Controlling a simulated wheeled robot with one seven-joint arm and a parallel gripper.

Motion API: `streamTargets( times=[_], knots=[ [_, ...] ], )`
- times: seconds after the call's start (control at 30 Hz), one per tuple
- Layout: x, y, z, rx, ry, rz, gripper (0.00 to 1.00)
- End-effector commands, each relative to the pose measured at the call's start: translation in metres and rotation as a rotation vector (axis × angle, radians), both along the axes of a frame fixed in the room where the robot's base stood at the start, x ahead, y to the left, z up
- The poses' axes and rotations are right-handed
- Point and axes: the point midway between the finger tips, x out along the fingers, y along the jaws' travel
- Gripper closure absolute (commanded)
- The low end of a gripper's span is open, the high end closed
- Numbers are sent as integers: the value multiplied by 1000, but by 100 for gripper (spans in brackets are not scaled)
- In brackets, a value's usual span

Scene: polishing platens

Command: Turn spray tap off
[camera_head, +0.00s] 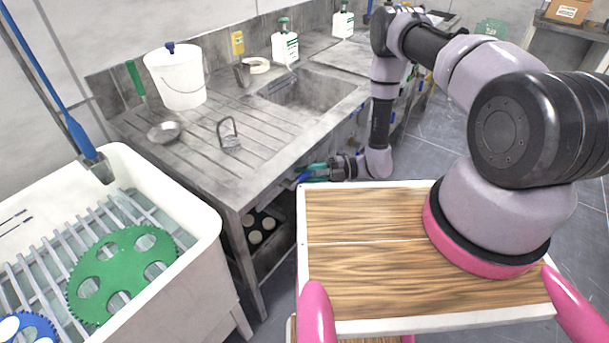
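My gripper (325,170) is at the front edge of the steel sink counter (255,170), low beside its right side. It is small and dark in the view, and its fingers cannot be told apart. A blue part (302,177) and a teal-green part (317,166) show right at the gripper's tip, against the counter's front. One of them may be the spray tap's handle, but I cannot tell which. I cannot tell whether the gripper touches either part or is open or shut. No spray is visible.
A white tub (205,225) with a green toothed disc (122,270) stands at the left. A white bucket (178,80), a metal bowl (164,132) and bottles stand around the sink basin (303,92). My wooden-topped base is close in front. Grey floor is free at right.

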Motion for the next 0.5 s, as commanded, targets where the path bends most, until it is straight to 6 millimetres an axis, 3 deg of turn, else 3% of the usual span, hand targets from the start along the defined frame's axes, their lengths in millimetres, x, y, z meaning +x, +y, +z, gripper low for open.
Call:
streamTargets(
  times=[0.03, 0.07, 0.1, 0.5],
  knots=[
    [0, 0, 0, 0, 0, 0, 88],
    [0, 0, 0, 0, 0, 0, 99],
    [0, 0, 0, 0, 0, 0, 100],
    [0, 0, 0, 0, 0, 0, 100]
  ],
)
